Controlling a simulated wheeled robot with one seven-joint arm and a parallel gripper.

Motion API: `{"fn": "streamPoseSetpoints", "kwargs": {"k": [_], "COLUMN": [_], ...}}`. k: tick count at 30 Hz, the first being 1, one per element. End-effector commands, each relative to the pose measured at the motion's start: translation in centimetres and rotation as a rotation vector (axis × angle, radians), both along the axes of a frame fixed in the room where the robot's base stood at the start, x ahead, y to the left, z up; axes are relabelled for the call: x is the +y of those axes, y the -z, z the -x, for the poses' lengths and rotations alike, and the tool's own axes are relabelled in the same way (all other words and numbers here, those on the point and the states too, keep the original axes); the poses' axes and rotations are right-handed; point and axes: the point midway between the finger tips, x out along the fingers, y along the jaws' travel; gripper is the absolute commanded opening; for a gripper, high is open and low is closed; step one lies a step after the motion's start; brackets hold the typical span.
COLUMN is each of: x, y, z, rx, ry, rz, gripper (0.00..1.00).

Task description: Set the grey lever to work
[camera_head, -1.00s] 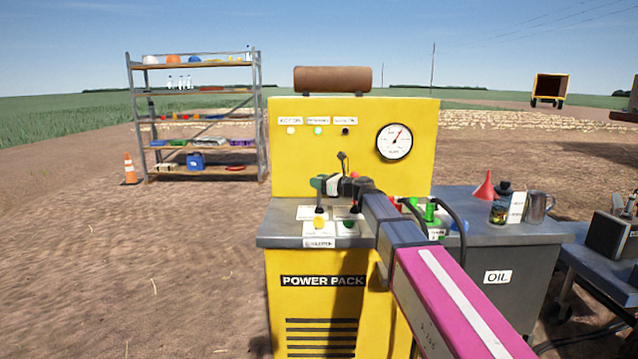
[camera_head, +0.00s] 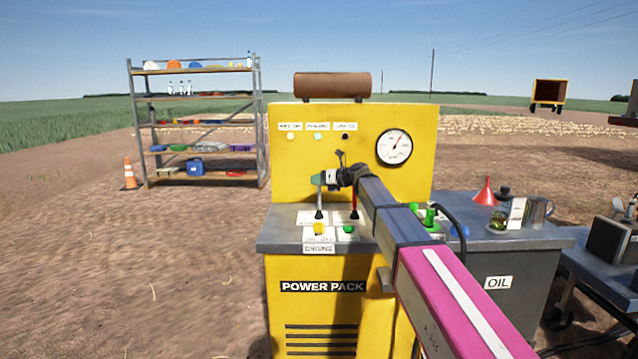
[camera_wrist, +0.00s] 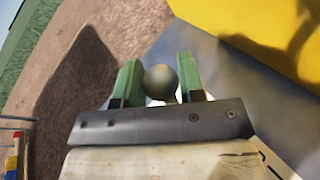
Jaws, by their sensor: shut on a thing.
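The grey lever (camera_head: 319,203) stands nearly upright from a black boot on the left plate of the yellow power pack's top. My gripper (camera_head: 319,180), with green fingers, is at its upper end. In the wrist view a round grey knob (camera_wrist: 160,82) sits between the two green fingers of my gripper (camera_wrist: 161,80), which is shut on it. The fingers and wrist partly cover the lever's top in the head view. A red lever (camera_head: 354,203) stands just right of it, its top hidden behind my arm.
Yellow and green buttons (camera_head: 320,229) lie in front of the levers. A gauge (camera_head: 394,147) and small lamps (camera_head: 318,137) are on the upright panel (camera_head: 300,165). The grey oil bench (camera_head: 515,262) stands at right with a red funnel (camera_head: 485,192). Open ground lies left.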

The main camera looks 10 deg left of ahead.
Motion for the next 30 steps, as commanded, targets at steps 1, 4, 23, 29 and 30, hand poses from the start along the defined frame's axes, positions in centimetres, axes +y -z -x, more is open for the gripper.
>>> {"fn": "streamPoseSetpoints", "kwargs": {"k": [1, 4, 23, 29, 30], "x": [0.11, 0.14, 0.13, -0.01, -0.2], "y": [0.03, 0.12, 0.21, 0.16, 0.11], "z": [-0.33, -0.51, -0.64, -0.51, -0.44], "rx": [-0.002, -0.003, -0.004, -0.004, -0.004], "ry": [0.001, 0.001, 0.003, 0.002, 0.002], "rz": [-0.001, -0.002, 0.0, 0.0, 0.0], "gripper": [0.0, 0.0, 0.6, 0.6, 0.6]}}
